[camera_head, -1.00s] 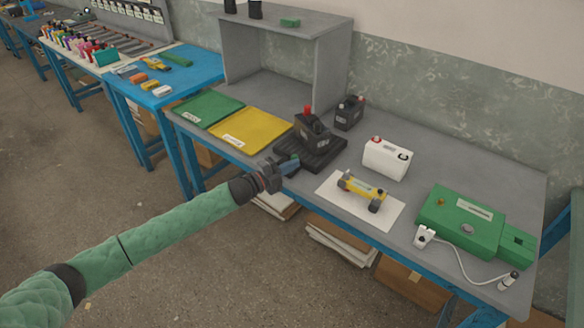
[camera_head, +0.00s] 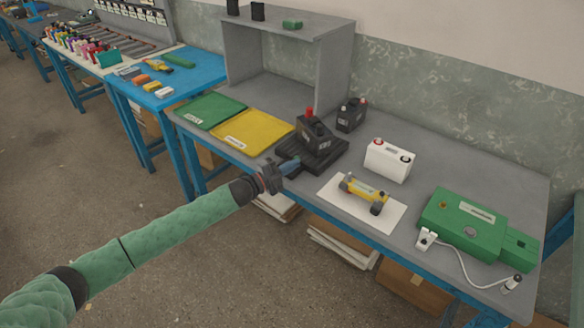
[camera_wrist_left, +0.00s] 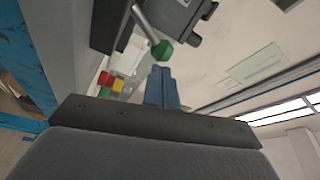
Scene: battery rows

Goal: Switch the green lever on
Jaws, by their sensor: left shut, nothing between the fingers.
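The green lever shows in the left wrist view as a green knob (camera_wrist_left: 162,50) on a metal rod, beside a dark grey body (camera_wrist_left: 178,14). In the head view the lever cannot be made out; my left gripper is in front of that area. My left gripper (camera_head: 294,165) is shut and empty at the front edge of the black base (camera_head: 325,160), on which a black battery (camera_head: 314,136) with a red terminal sits. In the left wrist view its blue fingers (camera_wrist_left: 161,80) lie together, tips just below the green knob. Contact cannot be told. My right gripper is not in view.
A yellow tray (camera_head: 255,132) and green tray (camera_head: 210,111) lie left of the base. Another black battery (camera_head: 351,115) stands behind it. A white battery (camera_head: 387,160), a yellow toy car (camera_head: 365,190) and a green box (camera_head: 463,222) with a cable stand to the right.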

